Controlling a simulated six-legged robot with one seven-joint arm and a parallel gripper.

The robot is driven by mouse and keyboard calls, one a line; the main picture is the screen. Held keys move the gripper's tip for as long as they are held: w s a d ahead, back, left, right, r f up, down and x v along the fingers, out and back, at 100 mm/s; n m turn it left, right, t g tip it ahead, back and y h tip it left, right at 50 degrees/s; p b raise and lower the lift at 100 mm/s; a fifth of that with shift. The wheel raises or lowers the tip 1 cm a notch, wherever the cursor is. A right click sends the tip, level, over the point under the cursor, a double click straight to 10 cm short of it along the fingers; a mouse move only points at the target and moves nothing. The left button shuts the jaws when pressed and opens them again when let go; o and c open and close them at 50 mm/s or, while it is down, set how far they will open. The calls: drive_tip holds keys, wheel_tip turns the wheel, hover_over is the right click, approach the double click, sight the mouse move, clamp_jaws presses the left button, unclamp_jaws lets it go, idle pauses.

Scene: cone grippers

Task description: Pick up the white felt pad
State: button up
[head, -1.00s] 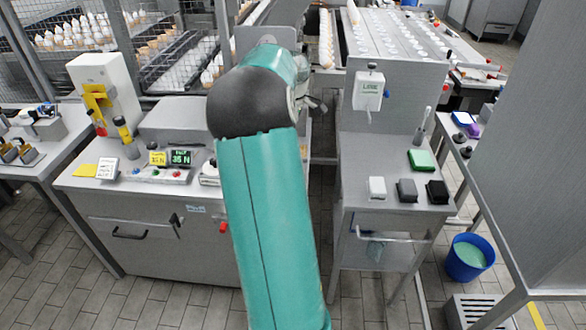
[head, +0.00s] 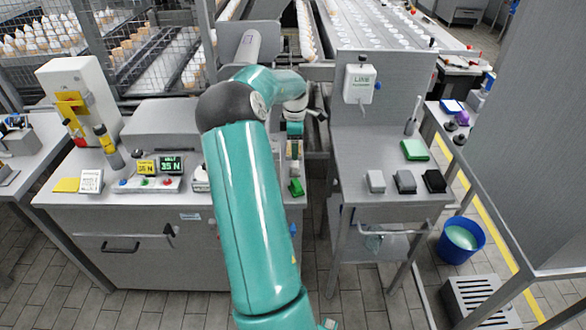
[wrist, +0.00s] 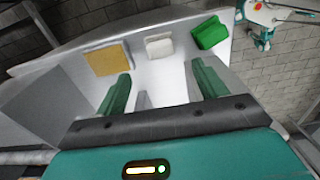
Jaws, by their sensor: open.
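A small white pad (wrist: 159,45) lies flat on a pale surface (wrist: 160,80) in the wrist view, between a yellow pad (wrist: 107,58) and a green pad (wrist: 209,33). My gripper (wrist: 160,70) is open, with its two green fingers apart and nothing between them. In the picture the white pad lies beyond the gap between the fingertips; I cannot tell the height above it. In the head view my arm covers much of the spot, and I cannot make out this white pad there.
In the head view, a stand at right holds a whitish block (head: 376,181), a grey block (head: 405,182), a black block (head: 435,181) and a green pad (head: 414,149). A control box (head: 148,184) stands on the left cabinet. A blue bucket (head: 461,240) is on the floor.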

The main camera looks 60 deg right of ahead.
sight(295, 164)
wheel_tip(295, 164, down, 3)
drive_tip(key=shift+w+f, duration=0.1)
drive_tip(key=shift+w, duration=0.05)
drive_tip(key=shift+s+f, duration=0.3)
drive_tip(key=shift+f, duration=0.2)
wheel_tip(295, 164, down, 5)
drive_tip(key=shift+w+r, duration=0.1)
drive_tip(key=c, duration=1.1)
drive_tip(key=shift+o, duration=0.2)
wheel_tip(295, 164, up, 10)
drive_tip(key=o, duration=0.4)
drive_tip(key=shift+c, duration=1.6)
